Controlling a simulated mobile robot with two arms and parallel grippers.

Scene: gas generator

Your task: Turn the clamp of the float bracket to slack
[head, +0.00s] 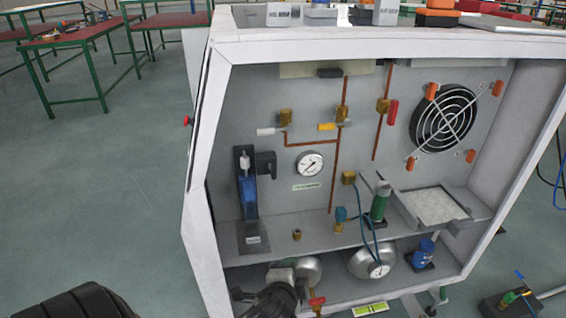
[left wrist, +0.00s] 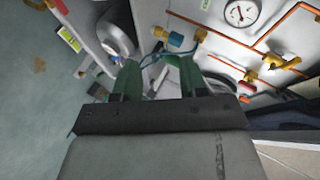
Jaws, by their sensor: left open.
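The float bracket (head: 248,200) stands at the left of the cabinet's upper shelf in the head view, with a blue body on a dark upright and foot. A black clamp knob (head: 266,164) sticks out at its upper right side. The clamp's setting, tight or slack, cannot be told. The bracket is not recognisable in the left wrist view. My left gripper (left wrist: 158,82) shows there with its two green fingers apart and nothing clearly held between them. I cannot make out its fingertips in the head view. My right gripper is not seen.
A pressure gauge (head: 310,164), copper pipes (head: 335,180) and valves (head: 327,127) are right of the bracket. A green cylinder (head: 380,202) stands farther right, below the fan (head: 444,118). Silver tanks (head: 365,262) lie on the lower shelf. The floor (head: 110,190) left of the cabinet is clear.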

